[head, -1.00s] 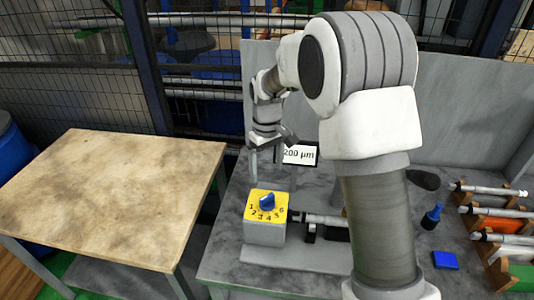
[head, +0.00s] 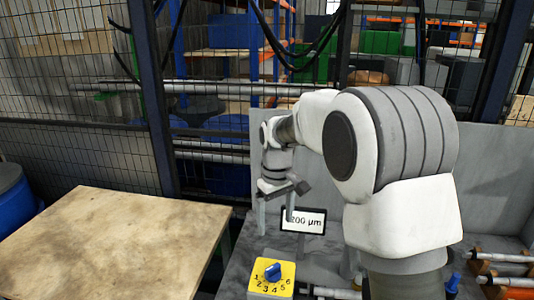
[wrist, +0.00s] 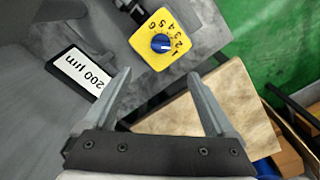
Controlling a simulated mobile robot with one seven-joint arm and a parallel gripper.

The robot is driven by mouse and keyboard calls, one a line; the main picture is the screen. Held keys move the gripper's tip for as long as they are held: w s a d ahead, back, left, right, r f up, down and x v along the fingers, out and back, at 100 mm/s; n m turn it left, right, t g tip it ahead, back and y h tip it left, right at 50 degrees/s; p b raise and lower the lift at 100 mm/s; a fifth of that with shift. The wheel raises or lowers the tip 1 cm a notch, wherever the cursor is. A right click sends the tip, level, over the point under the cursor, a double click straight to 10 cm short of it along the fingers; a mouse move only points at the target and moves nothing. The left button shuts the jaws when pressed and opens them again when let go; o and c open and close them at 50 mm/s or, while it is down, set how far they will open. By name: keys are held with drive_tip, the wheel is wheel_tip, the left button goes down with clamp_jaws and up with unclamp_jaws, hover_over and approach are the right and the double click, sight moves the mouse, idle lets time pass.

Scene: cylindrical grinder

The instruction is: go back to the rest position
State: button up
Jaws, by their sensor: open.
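My gripper (head: 276,212) hangs above the grinder bench in the head view, with its fingers pointing down. In the wrist view its two fingers (wrist: 165,100) are spread apart, with nothing between them. The yellow dial block (head: 262,288) with a blue knob (head: 273,271) is below the gripper in the head view; the gripper is clear of it. The yellow dial block also shows in the wrist view (wrist: 146,54), beyond the fingertips. The 200 µm display (head: 304,220) stands just right of the gripper in the head view, partly covered by a finger.
A bare wooden table (head: 115,243) stands at the left. A grey panel (head: 490,175) backs the bench. Workpieces on coloured holders (head: 508,280) lie at the right edge. A wire fence (head: 70,115) runs behind, and a blue barrel (head: 14,205) is at far left.

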drive_tip(key=s+d+r+m+t, duration=0.2)
drive_tip(key=s+d+r, duration=0.35)
drive_tip(key=s, duration=0.45)
drive_tip(key=s+d+r+m+t, duration=0.2)
drive_tip(key=s+d+r+m, duration=0.15)
drive_tip(key=s+r, duration=0.45)
drive_tip(key=s+d+f+m+t, duration=0.1)
drive_tip(key=s+d+f, duration=0.1)
drive_tip(key=s, duration=0.7)
drive_tip(key=shift+s+f, duration=0.2)
drive_tip(key=shift+f, duration=0.55)
drive_tip(key=shift+d, duration=0.2)
